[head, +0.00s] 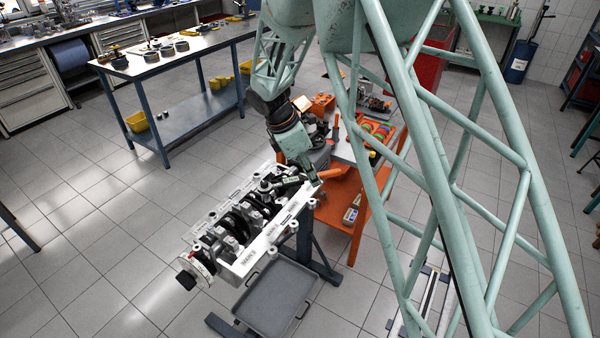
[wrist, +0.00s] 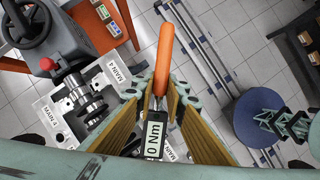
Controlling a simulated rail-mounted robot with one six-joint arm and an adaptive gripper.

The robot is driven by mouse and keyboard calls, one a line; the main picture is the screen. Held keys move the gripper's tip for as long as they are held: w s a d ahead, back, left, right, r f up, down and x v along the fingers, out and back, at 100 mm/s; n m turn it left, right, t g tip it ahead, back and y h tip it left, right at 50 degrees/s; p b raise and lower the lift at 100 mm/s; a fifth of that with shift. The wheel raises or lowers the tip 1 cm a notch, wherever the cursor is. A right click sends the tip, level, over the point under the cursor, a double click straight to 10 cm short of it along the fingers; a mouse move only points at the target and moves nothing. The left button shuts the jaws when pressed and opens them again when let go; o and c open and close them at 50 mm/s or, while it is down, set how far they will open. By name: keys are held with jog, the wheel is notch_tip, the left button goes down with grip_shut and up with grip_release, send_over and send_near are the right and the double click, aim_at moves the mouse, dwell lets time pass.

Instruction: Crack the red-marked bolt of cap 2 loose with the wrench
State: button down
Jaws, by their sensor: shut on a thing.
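My gripper (wrist: 158,100) is shut on the wrench, whose orange handle (wrist: 164,58) and display reading 0 Nm (wrist: 154,136) show in the wrist view. In the head view my gripper (head: 309,184) is at the right end of the engine block (head: 243,262). The orange handle (head: 333,174) points right, and a dark tool part lies over the block there. The wrench's working end is hidden in the wrist view. Block labels MAIN 4 (wrist: 104,74) and MAIN 5 (wrist: 49,119) show. I cannot make out cap 2's red-marked bolt.
An orange cart (head: 345,213) with parts stands close to the block's right end. A grey tray (head: 272,300) is below the block. A metal workbench (head: 190,58) stands behind. The wrist view shows a round blue object (wrist: 262,118) at right. Floor is clear at left.

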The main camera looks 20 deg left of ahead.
jog(key=shift+n, duration=0.8)
jog(key=a, duration=0.1)
jog(key=s+a+r, duration=0.1)
jog(key=a, duration=0.2)
jog(key=shift+s+r, duration=0.15)
jog(key=shift+s, duration=0.15)
jog(key=shift+f, duration=0.3)
notch_tip(320, 180, down, 4)
jog(key=b, duration=0.3)
jog(key=shift+f, duration=0.1)
jog(key=shift+d, duration=0.1)
jog(key=shift+f, duration=1.15)
dwell(3.5)
jog(key=shift+w+a+n+t+y, duration=0.3)
jog(key=shift+w+a+n, duration=0.1)
jog(key=shift+a+n, duration=0.15)
